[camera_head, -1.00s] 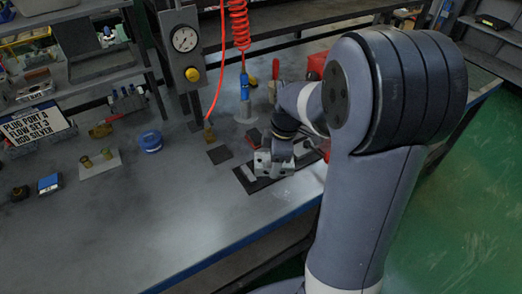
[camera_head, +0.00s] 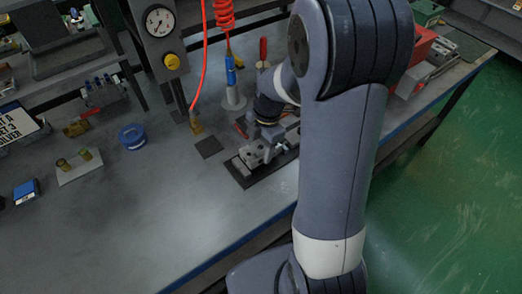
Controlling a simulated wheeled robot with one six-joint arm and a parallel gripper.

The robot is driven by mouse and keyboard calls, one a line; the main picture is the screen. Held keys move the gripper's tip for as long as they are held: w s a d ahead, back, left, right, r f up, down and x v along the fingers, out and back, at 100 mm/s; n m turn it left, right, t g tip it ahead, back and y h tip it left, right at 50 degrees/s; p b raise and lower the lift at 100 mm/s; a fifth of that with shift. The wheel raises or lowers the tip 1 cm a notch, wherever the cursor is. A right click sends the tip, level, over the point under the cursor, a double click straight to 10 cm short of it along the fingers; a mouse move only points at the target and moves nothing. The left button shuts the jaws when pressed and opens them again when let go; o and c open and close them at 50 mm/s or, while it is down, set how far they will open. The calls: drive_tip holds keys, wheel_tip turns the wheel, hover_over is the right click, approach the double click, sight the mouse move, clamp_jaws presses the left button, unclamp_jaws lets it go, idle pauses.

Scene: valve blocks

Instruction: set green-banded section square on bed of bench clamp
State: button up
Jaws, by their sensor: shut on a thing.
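The bench clamp (camera_head: 242,178) is a long dark base with pale metal parts, lying on the bench in the middle of the view. My gripper (camera_head: 262,152) is low over the clamp, its fingers small and partly covered by my wrist. It is shut on a small grey metal piece (camera_head: 252,155) at the clamp's left part. I cannot make out a green band, so I cannot confirm that this piece is the green-banded section. Whether it touches the bed or sits square is also unclear. My arm hides the clamp's right end.
A gauge (camera_head: 159,20) on a post, a red coiled hose (camera_head: 224,14) and a blue-handled tool (camera_head: 231,70) stand behind the clamp. A dark square pad (camera_head: 209,147) lies left of it. A red box (camera_head: 413,58) stands at right.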

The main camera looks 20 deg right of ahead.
drive_tip(key=shift+f, duration=1.05)
drive_tip(key=shift+f, duration=0.15)
drive_tip(key=o, duration=1.4)
drive_tip(key=r, duration=0.4)
drive_tip(key=d+r, duration=0.1)
drive_tip(key=r, duration=0.7)
drive_tip(key=shift+w+d+r+p, duration=0.1)
drive_tip(key=shift+w+d+p, duration=0.15)
drive_tip(key=shift+d+p, duration=0.1)
